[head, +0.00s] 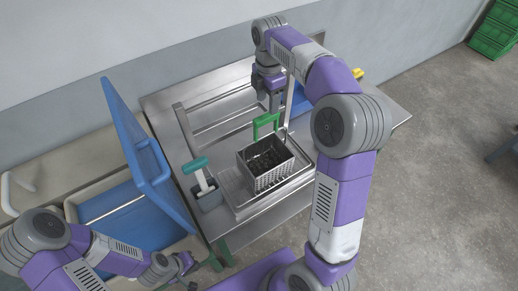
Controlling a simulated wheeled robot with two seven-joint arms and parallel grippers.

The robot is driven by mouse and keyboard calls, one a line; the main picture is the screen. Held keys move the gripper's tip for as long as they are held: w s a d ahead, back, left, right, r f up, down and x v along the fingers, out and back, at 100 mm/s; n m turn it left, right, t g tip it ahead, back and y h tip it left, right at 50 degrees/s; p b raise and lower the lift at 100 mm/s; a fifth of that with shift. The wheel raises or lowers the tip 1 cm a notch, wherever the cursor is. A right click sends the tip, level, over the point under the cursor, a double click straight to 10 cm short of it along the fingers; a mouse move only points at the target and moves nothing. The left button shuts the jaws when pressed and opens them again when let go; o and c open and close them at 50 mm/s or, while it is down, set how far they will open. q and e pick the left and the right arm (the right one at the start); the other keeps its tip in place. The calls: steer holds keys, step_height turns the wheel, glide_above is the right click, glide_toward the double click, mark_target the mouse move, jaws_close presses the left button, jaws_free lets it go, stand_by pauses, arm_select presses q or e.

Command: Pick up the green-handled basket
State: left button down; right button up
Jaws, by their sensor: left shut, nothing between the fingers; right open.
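The basket (272,171) is a grey perforated box with dark contents. Its green handle (264,123) stands up at its far side. The basket sits on a metal drain tray (237,203) on the steel bench. My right gripper (274,104) is open and points down just above and behind the green handle, and it looks apart from it. Whether the fingers straddle the handle cannot be told from here. My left gripper (188,264) is shut and empty, low at the front left, well away from the basket.
A blue lid (140,140) stands open over a blue-lined tank (118,212) at the left. A teal-handled tool (197,166) stands in a grey holder (209,198) left of the basket. A metal frame (183,128) and a thin upright post are close behind it. Green crates (494,32) lie far right.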

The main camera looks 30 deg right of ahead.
mark_target(266, 116)
steer(key=f, duration=0.4)
steer(key=f+b, duration=0.1)
steer(key=f, duration=0.2)
steer(key=shift+s+a, duration=0.25)
steer(key=shift+c, duration=0.3)
jaws_close()
